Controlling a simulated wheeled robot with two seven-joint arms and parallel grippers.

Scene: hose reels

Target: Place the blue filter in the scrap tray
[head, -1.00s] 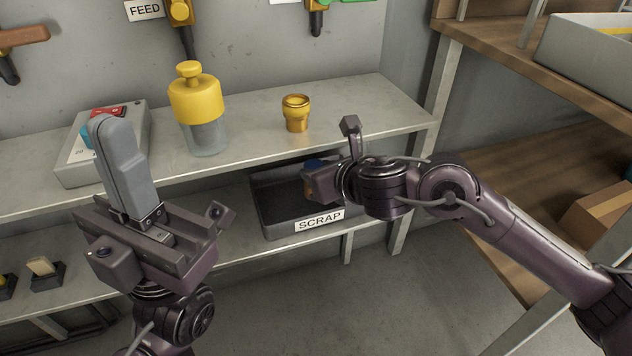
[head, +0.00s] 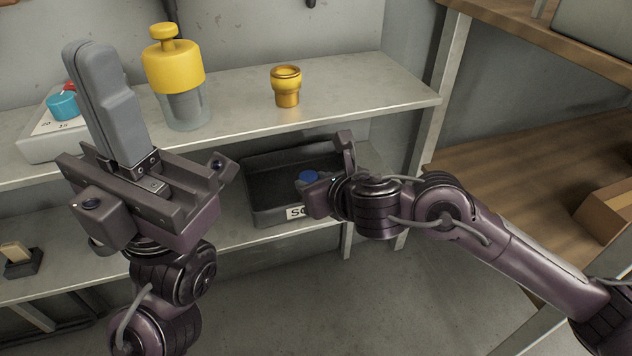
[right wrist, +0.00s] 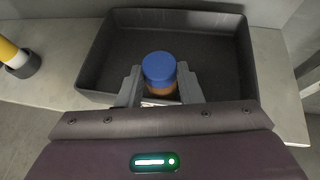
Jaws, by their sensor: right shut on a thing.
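The blue filter has a round blue cap (head: 308,176) and, in the right wrist view, an orange-brown body below the blue cap (right wrist: 159,68). My right gripper (head: 328,172) is shut on it, with one grey finger on each side in the right wrist view (right wrist: 160,84). The dark scrap tray (head: 262,212) stands on the lower shelf, its label partly hidden by my right gripper. The filter appears upright over the tray's near part; whether it touches the floor is unclear. The tray interior also shows in the right wrist view (right wrist: 215,60), otherwise empty.
The upper shelf (head: 350,92) overhangs the tray's back. On it stand a yellow-topped clear container (head: 175,70), a gold cup-like fitting (head: 286,87) and a box with a blue knob (head: 62,105). A shelf post (head: 432,125) and wooden shelving (head: 545,150) are at the right.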

